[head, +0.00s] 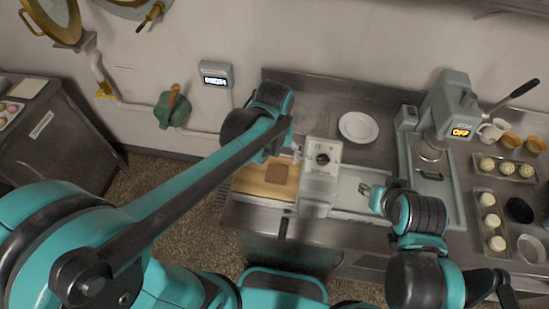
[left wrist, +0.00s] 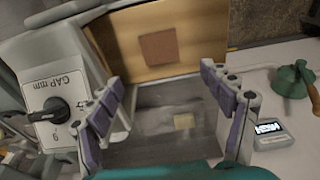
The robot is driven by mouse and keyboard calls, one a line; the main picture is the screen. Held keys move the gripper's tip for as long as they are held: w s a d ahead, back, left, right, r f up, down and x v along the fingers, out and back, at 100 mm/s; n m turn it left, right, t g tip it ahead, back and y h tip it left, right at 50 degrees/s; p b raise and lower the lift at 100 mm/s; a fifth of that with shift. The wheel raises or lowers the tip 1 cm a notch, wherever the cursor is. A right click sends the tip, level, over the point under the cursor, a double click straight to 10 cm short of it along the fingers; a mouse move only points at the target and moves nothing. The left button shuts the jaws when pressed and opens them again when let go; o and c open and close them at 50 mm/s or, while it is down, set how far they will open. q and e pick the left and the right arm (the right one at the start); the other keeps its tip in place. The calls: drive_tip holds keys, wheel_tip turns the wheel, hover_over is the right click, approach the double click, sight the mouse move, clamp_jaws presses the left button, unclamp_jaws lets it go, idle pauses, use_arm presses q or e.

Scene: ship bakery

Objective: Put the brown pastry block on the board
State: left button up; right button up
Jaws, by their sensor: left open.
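The brown pastry block (head: 277,174) is a flat reddish-brown square. It lies on the wooden board (head: 252,179), left of the grey machine with a dial. In the left wrist view the block (left wrist: 160,47) rests on the bare tan board (left wrist: 203,25), beyond my fingertips. My left gripper (left wrist: 160,77) is open, with nothing between its fingers. It is above the counter behind the board; in the head view my arm hides most of it. My right gripper (head: 376,190) is over the machine's right-hand bed, away from the block; its jaw opening is unclear.
The dial machine (head: 322,165) stands beside the board. A small pale block (left wrist: 184,120) lies on the metal counter. A white plate (head: 358,127), a press with a lever (head: 450,105) and pastry trays (head: 505,168) are to the right. A green wall fixture (head: 172,110) is at left.

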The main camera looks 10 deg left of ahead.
use_arm(q)
drive_tip(key=s+a+r+t, duration=0.4)
drive_tip(key=s+a+t, duration=0.1)
drive_tip(key=s+a, duration=0.3)
drive_tip(key=shift+s+a+t, duration=0.2)
drive_tip(key=shift+a+t, duration=0.2)
drive_tip(key=shift+a, duration=0.25)
wheel_tip(320, 180, down, 9)
drive_tip(key=b, duration=0.9)
